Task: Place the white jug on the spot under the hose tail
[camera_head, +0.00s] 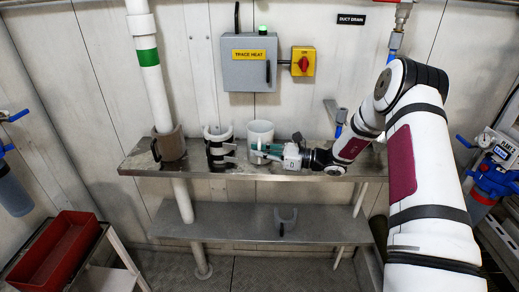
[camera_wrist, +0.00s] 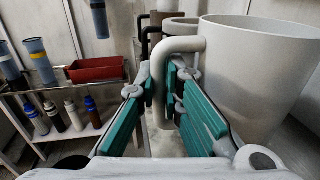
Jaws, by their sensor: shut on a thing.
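The white jug (camera_head: 260,132) is upright at the middle of the steel shelf (camera_head: 300,171). I cannot tell whether its base touches the shelf. My gripper (camera_head: 268,151) comes from the right, shut on the jug's handle. In the wrist view the jug (camera_wrist: 255,75) fills the right side, and its handle (camera_wrist: 183,44) runs down between the green finger pads of my gripper (camera_wrist: 172,100). A blue-handled fitting (camera_head: 340,117) hangs on the wall right of the jug, perhaps the hose tail. My arm hides much of the shelf beneath it.
The trace heat box (camera_head: 249,65) is on the wall above. A red tray (camera_head: 58,250) is at lower left.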

